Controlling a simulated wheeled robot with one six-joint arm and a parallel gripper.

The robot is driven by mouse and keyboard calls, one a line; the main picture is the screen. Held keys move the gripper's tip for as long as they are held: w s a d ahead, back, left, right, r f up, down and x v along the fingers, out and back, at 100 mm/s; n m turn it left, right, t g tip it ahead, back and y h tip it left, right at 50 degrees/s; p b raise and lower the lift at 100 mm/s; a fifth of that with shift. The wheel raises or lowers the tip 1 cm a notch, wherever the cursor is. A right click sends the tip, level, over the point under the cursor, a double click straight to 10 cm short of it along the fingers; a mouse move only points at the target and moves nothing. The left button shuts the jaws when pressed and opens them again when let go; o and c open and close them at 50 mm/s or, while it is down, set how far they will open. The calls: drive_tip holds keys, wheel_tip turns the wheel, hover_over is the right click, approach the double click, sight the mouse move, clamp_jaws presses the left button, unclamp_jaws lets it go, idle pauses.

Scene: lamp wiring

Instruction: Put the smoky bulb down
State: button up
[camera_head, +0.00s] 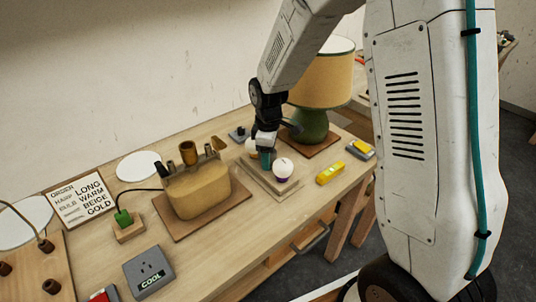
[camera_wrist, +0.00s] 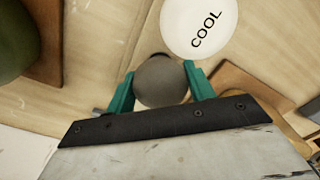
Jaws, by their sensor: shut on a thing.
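The smoky bulb shows in the wrist view as a dark grey globe (camera_wrist: 160,82) between the two teal fingers of my gripper (camera_wrist: 159,72). My gripper is shut on it. In the head view my gripper (camera_head: 265,160) points down over the shallow wooden tray (camera_head: 286,196) and largely hides the bulb. I cannot tell whether the bulb touches the tray. A white globe marked COOL (camera_wrist: 201,24) shows just beyond the smoky bulb in the wrist view.
A green lamp with a beige shade (camera_head: 310,125) stands behind the tray. A tan lamp base (camera_head: 198,188) on a board is to its left. A yellow block (camera_head: 330,173) lies right of the tray. A grey COOL box (camera_head: 149,271) sits at the front left.

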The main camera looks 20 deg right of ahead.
drive_tip(key=shift+f, duration=0.15)
drive_tip(key=o, duration=1.3)
drive_tip(key=shift+c, duration=0.2)
wheel_tip(320, 180, up, 12)
drive_tip(key=shift+r, duration=0.25)
drive_tip(key=s+d+r+m, duration=0.1)
drive_tip(key=s+r+m, duration=0.25)
drive_tip(key=s, duration=0.25)
drive_tip(key=s+d+r+m, duration=0.1)
drive_tip(key=s+r+m, duration=0.1)
drive_tip(key=s+r, duration=0.4)
drive_tip(key=s+d+m+t, duration=0.1)
drive_tip(key=s+m, duration=0.5)
drive_tip(key=s, duration=1.2)
drive_tip(key=shift+r, duration=0.15)
